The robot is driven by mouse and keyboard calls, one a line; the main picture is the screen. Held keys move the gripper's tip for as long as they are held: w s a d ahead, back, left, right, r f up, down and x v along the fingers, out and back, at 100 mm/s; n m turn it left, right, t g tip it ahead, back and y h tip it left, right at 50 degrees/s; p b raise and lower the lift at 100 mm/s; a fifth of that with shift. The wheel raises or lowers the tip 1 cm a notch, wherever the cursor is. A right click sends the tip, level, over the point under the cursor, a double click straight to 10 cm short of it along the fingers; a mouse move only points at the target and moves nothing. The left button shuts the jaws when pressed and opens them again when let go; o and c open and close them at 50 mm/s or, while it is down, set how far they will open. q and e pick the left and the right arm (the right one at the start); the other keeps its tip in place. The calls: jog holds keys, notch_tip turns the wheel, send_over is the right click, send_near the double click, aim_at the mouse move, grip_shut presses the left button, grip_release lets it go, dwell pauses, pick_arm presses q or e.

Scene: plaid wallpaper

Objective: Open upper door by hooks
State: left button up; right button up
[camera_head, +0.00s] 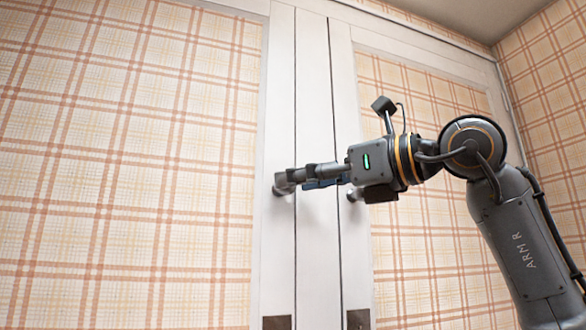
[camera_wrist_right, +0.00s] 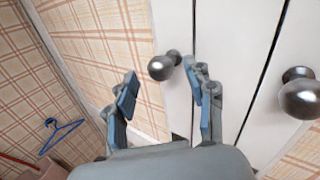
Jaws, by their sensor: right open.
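Two tall white-framed doors with plaid panels, the left door (camera_head: 277,120) and the right door (camera_head: 345,110), stand shut side by side. Each has a round metal knob: the left knob (camera_head: 283,191) and the right knob (camera_head: 354,195). My right gripper (camera_head: 290,180) reaches in from the right, in front of both doors, with its fingertips at the left knob. In the right wrist view the open right gripper (camera_wrist_right: 160,72) has the left knob (camera_wrist_right: 161,67) between its fingertips; contact cannot be told. The right knob (camera_wrist_right: 298,95) is outside the fingers. My left gripper is not in view.
Dark metal plates sit lower on the door frames, one on the left (camera_head: 277,322) and one on the right (camera_head: 358,319). In the right wrist view a blue hanger (camera_wrist_right: 60,135) shows at the lower left. Plaid wall (camera_head: 550,90) is at the right.

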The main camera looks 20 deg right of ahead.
jog(key=shift+p+x, duration=0.3)
jog(key=shift+x, duration=0.75)
grip_shut()
